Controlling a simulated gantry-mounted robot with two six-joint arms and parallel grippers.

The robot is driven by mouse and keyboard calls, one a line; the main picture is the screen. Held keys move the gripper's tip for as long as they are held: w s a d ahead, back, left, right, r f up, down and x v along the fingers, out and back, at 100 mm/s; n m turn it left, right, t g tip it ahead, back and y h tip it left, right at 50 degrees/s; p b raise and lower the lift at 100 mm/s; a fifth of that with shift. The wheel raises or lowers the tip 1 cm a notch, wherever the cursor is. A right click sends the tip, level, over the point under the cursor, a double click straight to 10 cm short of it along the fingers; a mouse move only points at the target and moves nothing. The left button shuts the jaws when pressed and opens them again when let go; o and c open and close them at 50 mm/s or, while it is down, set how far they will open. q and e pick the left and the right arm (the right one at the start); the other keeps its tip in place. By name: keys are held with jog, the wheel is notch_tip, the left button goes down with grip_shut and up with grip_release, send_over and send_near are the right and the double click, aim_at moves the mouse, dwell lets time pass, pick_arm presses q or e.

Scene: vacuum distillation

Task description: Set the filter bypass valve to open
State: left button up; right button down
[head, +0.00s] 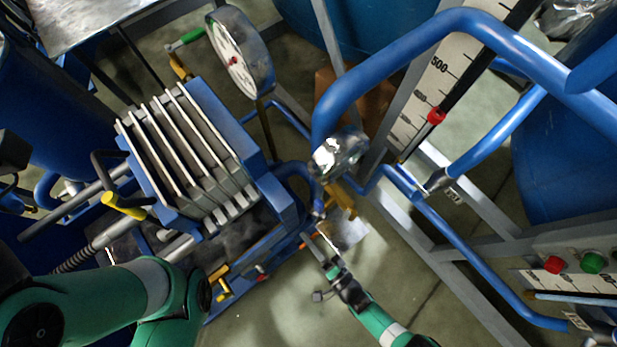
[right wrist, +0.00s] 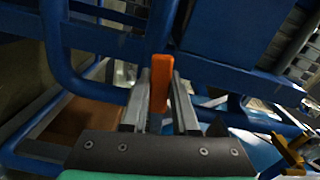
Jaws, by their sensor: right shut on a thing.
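My right gripper (head: 314,239) reaches in from the lower right in the head view, at the right side of the blue plate filter (head: 185,155). In the right wrist view an orange lever handle (right wrist: 160,84) stands upright between my two fingers (right wrist: 159,95), which are closed on it. The handle is mostly hidden by the gripper in the head view. I cannot tell from the frames whether this valve is open or closed, and its body is hidden. My left arm shows at the lower left of the head view, but its gripper is out of view.
A yellow handle (head: 340,200) and blue pipes (head: 295,170) are close above my right gripper. A round gauge (head: 240,55) stands behind the filter. Another yellow handle (head: 122,206) is at the filter's left. Grey frame bars (head: 405,222) run to the right; open floor (head: 270,320) lies below.

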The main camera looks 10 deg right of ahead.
jog(key=shift+f+n, duration=0.25)
jog(key=shift+n, duration=0.15)
jog(key=c, duration=0.7)
grip_release()
jog(key=p+v, duration=0.1)
jog(key=v, duration=1)
jog(key=shift+s+d, duration=0.2)
jog(key=shift+s, duration=0.1)
